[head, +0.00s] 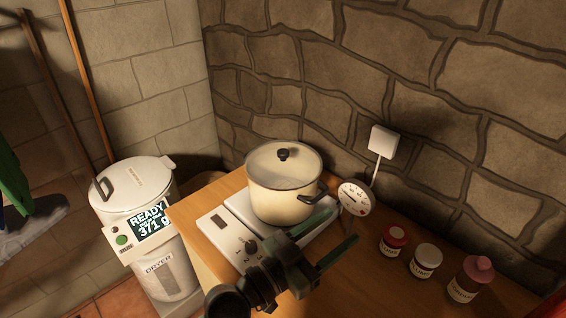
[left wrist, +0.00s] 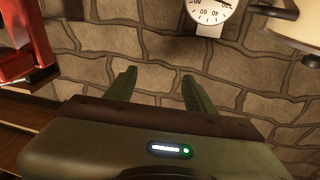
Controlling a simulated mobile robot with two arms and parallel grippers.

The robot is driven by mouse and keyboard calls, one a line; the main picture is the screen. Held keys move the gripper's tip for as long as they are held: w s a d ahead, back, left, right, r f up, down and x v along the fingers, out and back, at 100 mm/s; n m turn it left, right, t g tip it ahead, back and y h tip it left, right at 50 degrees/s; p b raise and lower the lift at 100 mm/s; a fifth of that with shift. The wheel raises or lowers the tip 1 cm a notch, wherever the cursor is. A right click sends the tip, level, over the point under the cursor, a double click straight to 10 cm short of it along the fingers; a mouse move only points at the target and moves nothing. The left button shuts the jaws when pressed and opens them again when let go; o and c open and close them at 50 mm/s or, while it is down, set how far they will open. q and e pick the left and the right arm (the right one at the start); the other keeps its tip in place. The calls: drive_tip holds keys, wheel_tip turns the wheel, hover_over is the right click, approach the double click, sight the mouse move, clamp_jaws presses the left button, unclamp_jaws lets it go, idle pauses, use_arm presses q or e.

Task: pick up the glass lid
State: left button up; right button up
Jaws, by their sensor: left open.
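The glass lid (head: 262,166) sits on top of the cream pot (head: 275,205) in the head view, with a black knob (head: 283,154) at its centre. My left gripper (head: 342,226) is open and empty. It is in front of the pot and to its lower right, below the lid, with its fingers pointing up and right. The left wrist view shows its two green fingers (left wrist: 158,82) apart with only stone wall between them. Part of the pot (left wrist: 300,25) shows at that view's upper right; the lid cannot be made out there. My right gripper is not seen.
The pot stands on a white hot plate (head: 221,228) on a wooden table (head: 204,196). A dial thermometer (head: 355,197) is right of the pot, below a white wall box (head: 383,141). Jars (head: 392,240) (head: 425,262) and a pink-capped bottle (head: 468,280) stand right. A dryer (head: 150,230) stands left.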

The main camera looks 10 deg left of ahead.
sight(283, 156)
use_arm(q)
drive_tip(key=w+a+r+n+t+y, duration=0.3)
drive_tip(key=w+r+n+t, duration=0.1)
drive_tip(key=w+r+t, duration=0.2)
drive_tip(key=w+a+f+n+g+y, duration=0.1)
drive_tip(key=w+a+f+n+y, duration=0.1)
drive_tip(key=w+a+y, duration=0.1)
drive_tip(key=w+a+f+n+g+y, duration=0.1)
drive_tip(key=w+a+f+n+y, duration=0.2)
drive_tip(key=y, duration=0.3)
drive_tip(key=w+a+f+n+y, duration=0.2)
drive_tip(key=w+a+f+y, duration=0.1)
drive_tip(key=w+a+y, duration=0.1)
drive_tip(key=shift+w+n+g, duration=0.3)
drive_tip(key=shift+w+g, duration=0.1)
drive_tip(key=w, duration=0.2)
drive_tip(key=w+a, duration=0.1)
drive_tip(key=w, duration=0.4)
drive_tip(key=shift+a+f+p, duration=0.2)
drive_tip(key=shift+a+p, duration=0.1)
drive_tip(key=shift+p, duration=0.1)
drive_tip(key=shift+c, duration=0.3)
drive_tip(key=shift+s, duration=0.1)
clamp_jaws()
drive_tip(key=shift+r, duration=0.15)
